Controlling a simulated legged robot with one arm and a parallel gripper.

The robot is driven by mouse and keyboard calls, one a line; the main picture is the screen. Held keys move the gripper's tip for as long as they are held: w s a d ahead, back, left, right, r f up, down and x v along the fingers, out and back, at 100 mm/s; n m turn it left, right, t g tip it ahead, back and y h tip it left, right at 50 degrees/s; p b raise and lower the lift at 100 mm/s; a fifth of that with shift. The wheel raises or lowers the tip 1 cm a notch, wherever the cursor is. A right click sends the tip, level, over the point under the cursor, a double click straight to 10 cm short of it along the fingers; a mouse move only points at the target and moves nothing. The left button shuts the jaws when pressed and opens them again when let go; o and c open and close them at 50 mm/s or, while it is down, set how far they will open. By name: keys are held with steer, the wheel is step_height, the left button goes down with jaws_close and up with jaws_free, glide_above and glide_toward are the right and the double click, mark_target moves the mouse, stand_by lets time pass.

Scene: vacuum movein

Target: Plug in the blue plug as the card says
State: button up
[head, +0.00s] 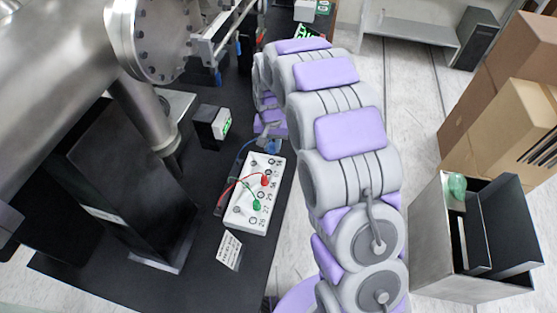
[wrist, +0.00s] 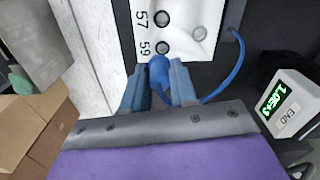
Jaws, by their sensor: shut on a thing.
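The white socket panel (head: 240,217) lies on the black bench, with numbered sockets along it. A red plug (head: 265,181) and a green plug (head: 256,204) stand in it. My gripper (wrist: 160,84) is shut on the blue plug (wrist: 158,68), at the panel's far end in the head view. In the wrist view the plug's tip is close beside the socket marked 59 (wrist: 162,47); I cannot tell whether it touches. The socket marked 57 (wrist: 162,18) is farther up. The blue cable (wrist: 236,75) loops off to the right. The card (head: 229,250) lies before the panel, its print too small to read.
A small meter with a green display (wrist: 278,100) stands right of my gripper in the wrist view. A large metal vessel (head: 60,70) and a dark box (head: 120,180) fill the left side of the head view. Cardboard boxes (head: 515,130) and an open bin (head: 440,250) stand on the right.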

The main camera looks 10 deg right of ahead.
steer(key=shift+w+a, duration=0.15)
steer(key=shift+w, duration=0.35)
steer(key=shift+f+b, duration=1)
steer(key=shift+f, duration=1.4)
steer(key=shift+p, duration=0.4)
steer(key=shift+f, duration=1)
stand_by(0.4)
steer(key=o, duration=1.1)
steer(key=shift+c, duration=0.2)
step_height(320, 180, up, 17)
steer(key=p, duration=0.2)
steer(key=shift+r+p, duration=0.15)
steer(key=shift+p, duration=0.15)
